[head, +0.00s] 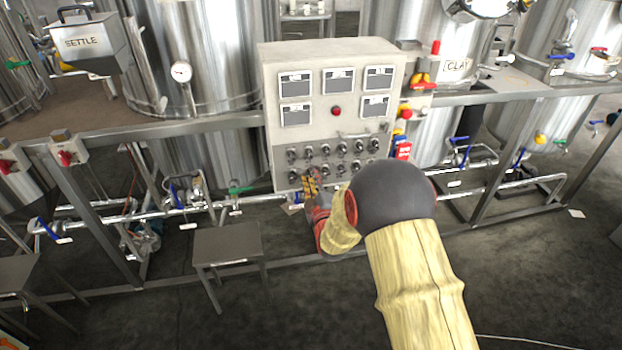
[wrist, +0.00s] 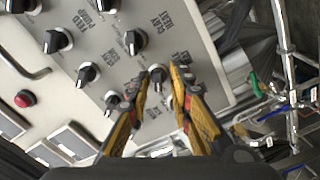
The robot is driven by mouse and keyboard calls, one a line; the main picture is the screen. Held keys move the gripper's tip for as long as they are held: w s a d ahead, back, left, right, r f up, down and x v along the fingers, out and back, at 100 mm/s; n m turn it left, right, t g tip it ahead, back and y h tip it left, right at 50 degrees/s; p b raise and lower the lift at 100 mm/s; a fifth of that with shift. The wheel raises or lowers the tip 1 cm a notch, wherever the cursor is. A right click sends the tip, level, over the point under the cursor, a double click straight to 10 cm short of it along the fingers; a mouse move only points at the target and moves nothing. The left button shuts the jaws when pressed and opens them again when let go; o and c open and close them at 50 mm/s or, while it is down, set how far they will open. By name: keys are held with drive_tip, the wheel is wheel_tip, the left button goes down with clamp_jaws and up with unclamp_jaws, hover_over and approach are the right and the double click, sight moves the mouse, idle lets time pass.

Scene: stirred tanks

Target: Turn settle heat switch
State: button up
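A light grey control panel (head: 328,130) stands at the centre of the head view, with two rows of black rotary switches on its lower part. My gripper (head: 310,187) is at the panel's lower left switches, seen from behind. In the wrist view my gripper (wrist: 159,74) has its yellow and black fingers apart. A switch knob (wrist: 158,74) shows between the fingertips; I cannot tell whether they touch it. The label beside this knob is partly hidden and too small to read surely. The knob above it (wrist: 135,41) has a label that looks like CLAY HEAT.
More knobs (wrist: 58,40) sit close around the fingers. A red button (head: 336,111) and display screens are higher on the panel. A tank carries a SETTLE box (head: 84,42). A metal stool (head: 228,245) and pipes are left of my arm.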

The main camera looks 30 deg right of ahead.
drive_tip(key=shift+o, duration=0.2)
drive_tip(key=v, duration=1.2)
drive_tip(key=shift+r, duration=0.1)
